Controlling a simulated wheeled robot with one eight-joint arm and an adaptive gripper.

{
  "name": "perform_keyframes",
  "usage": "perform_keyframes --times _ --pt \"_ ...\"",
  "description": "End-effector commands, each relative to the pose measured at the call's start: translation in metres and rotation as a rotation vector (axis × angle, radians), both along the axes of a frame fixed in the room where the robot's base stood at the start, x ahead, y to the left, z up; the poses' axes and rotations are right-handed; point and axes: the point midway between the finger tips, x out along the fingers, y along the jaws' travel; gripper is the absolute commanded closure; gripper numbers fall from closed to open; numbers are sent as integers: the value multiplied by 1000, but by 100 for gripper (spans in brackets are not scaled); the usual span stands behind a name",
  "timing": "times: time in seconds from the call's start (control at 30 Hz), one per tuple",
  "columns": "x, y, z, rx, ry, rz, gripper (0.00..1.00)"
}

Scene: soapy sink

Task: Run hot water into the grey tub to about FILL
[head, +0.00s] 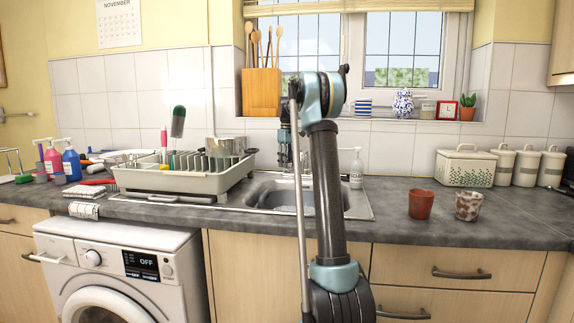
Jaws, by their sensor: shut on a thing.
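The grey tub (266,189) seems to sit in the sink (358,208). My arm covers its middle, and I cannot make out a water level or running water. My gripper (284,158) points down at the back of the sink, small and partly behind my own arm. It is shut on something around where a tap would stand. What it holds is too small and hidden to make out. The tap itself is not clearly visible behind my arm.
A dish rack (188,180) with dishes stands left of the sink. A soap bottle (356,168) stands at its back right. A red-brown cup (421,204) and a speckled cup (468,205) stand on the right worktop. A washing machine (120,275) is below left.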

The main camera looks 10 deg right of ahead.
Motion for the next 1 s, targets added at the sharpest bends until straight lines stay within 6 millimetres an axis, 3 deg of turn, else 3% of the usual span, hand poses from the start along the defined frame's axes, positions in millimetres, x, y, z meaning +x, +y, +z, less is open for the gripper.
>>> perform_keyframes --times 1.0 --pt "1 -1 0 -2 -2 -676 85"
